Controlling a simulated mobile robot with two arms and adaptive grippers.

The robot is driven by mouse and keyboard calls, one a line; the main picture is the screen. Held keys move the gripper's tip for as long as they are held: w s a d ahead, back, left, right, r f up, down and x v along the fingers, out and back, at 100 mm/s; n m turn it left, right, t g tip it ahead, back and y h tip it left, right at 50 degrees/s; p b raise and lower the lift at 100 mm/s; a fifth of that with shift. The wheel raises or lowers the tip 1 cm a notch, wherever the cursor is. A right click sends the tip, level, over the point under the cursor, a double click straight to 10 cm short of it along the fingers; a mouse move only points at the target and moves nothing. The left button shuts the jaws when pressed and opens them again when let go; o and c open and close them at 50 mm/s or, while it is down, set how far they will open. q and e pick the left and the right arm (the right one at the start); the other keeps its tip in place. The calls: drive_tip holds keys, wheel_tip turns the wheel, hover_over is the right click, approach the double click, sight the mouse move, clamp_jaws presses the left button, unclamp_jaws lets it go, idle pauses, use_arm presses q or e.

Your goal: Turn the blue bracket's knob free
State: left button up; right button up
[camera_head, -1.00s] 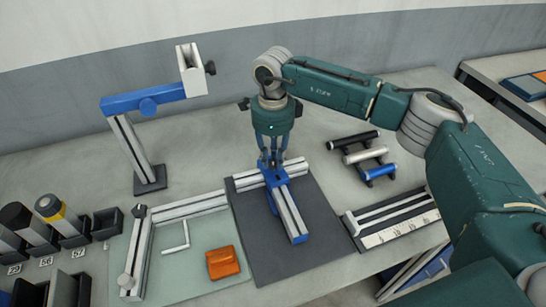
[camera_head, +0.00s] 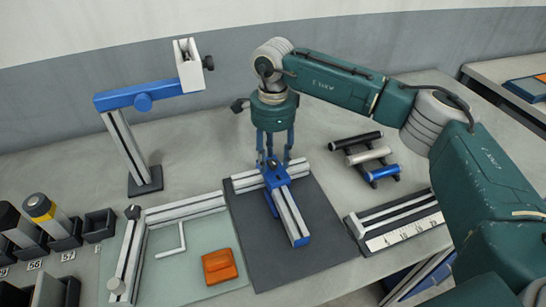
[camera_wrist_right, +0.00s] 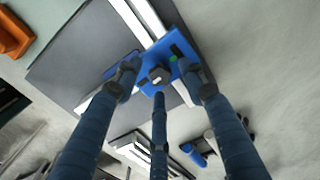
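The blue bracket (camera_head: 275,176) sits at the joint of two silver rails forming a T on a dark mat. Its small dark knob (camera_wrist_right: 159,75) stands on top, at the middle of the right wrist view. My right gripper (camera_head: 273,161) is above the bracket, pointing down. Its fingers are spread around the knob with visible gaps, so it is open and holds nothing. The bracket also shows in the right wrist view (camera_wrist_right: 153,53), partly hidden by the fingers. A small green mark (camera_wrist_right: 174,58) shows beside the knob. My left gripper is out of view.
A glass plate with an orange block (camera_head: 219,266) lies left of the dark mat (camera_head: 310,258). A rack of rollers (camera_head: 365,155) and a marked rail (camera_head: 398,222) are at the right.

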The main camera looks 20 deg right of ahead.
sight(273, 162)
wheel_tip(273, 162, up, 12)
idle(0.7)
